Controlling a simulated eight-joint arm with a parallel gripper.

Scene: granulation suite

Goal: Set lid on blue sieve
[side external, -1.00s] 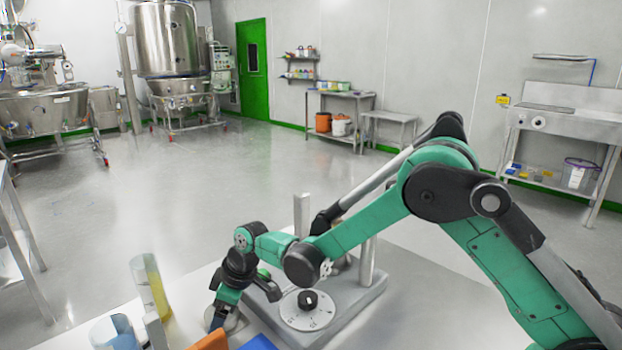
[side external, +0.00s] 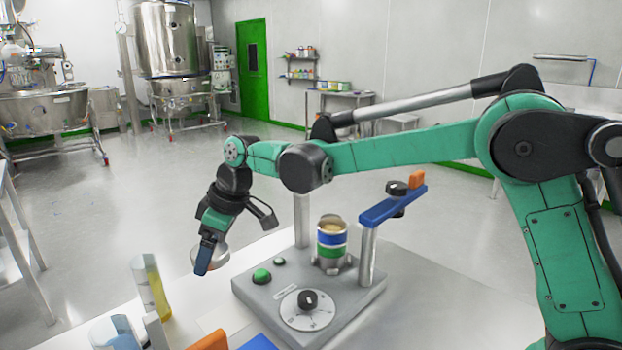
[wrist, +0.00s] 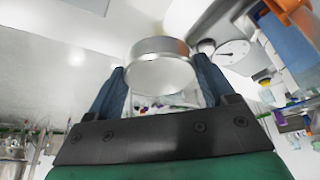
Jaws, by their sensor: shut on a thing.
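My gripper (side external: 204,264) is shut on the lid (side external: 218,258), a round silvery metal piece held above the left part of the table. In the wrist view the lid (wrist: 160,48) sits between the two dark blue fingers. The blue sieve (side external: 331,239) is the blue-banded ring at the top of a small stack, above a green-banded ring (side external: 331,252). The stack stands upright on the grey shaker base (side external: 350,295). Its top is uncovered and shows tan material. My gripper and lid are left of the stack, apart from it.
A blue bar (side external: 392,206) with a black knob and orange end sits on the right post, clear of the stack. A left post (side external: 302,222) stands beside the sieves. A yellow-filled cylinder (side external: 150,287) and a blue-filled beaker (side external: 115,335) stand at front left.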

